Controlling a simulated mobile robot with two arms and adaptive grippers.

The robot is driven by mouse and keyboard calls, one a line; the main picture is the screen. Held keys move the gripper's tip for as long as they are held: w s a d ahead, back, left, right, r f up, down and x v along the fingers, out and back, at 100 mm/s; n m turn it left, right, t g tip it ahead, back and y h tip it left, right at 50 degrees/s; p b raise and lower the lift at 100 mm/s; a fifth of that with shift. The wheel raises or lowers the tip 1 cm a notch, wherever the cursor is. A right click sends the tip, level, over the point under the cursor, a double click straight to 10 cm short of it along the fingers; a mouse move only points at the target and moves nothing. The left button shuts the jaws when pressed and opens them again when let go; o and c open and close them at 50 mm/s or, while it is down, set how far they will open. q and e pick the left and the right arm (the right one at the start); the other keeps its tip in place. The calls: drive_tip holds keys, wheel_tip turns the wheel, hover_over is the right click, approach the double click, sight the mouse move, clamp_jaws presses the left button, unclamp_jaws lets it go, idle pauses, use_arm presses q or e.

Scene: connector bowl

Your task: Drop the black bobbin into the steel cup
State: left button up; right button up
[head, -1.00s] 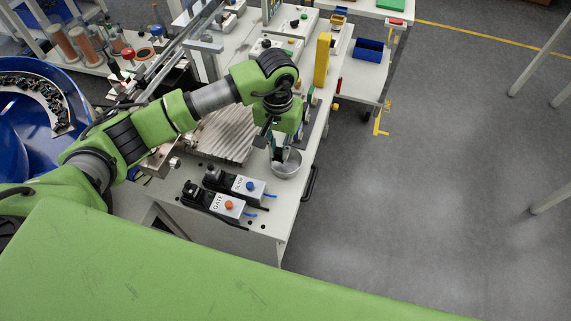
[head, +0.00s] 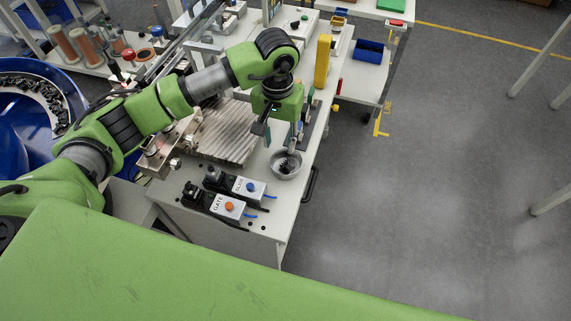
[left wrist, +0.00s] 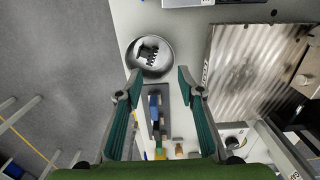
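The steel cup (head: 285,172) stands on the pale bench top near its right edge. It also shows in the left wrist view (left wrist: 133,63), at the upper middle. A black piece with a toothed edge, apparently the black bobbin (left wrist: 149,50), lies inside the cup. In the head view the bobbin (head: 287,162) is a dark shape in the cup. My left gripper (head: 278,136) is above and behind the cup, its green-lined fingers (left wrist: 158,82) wide apart with nothing between them. My right gripper is not in view.
The GATE (head: 228,206) and blue-buttoned (head: 249,187) control boxes sit in front of the cup. A ribbed metal plate (head: 227,133) lies to its left. A yellow post (head: 322,62) stands behind. A blue feeder bowl (head: 72,92) is at far left. Open floor lies right.

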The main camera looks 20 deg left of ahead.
use_arm(q)
wheel_tip(320, 180, up, 8)
drive_tip(key=shift+f, duration=0.2)
drive_tip(key=shift+s+f, duration=0.1)
idle(0.4)
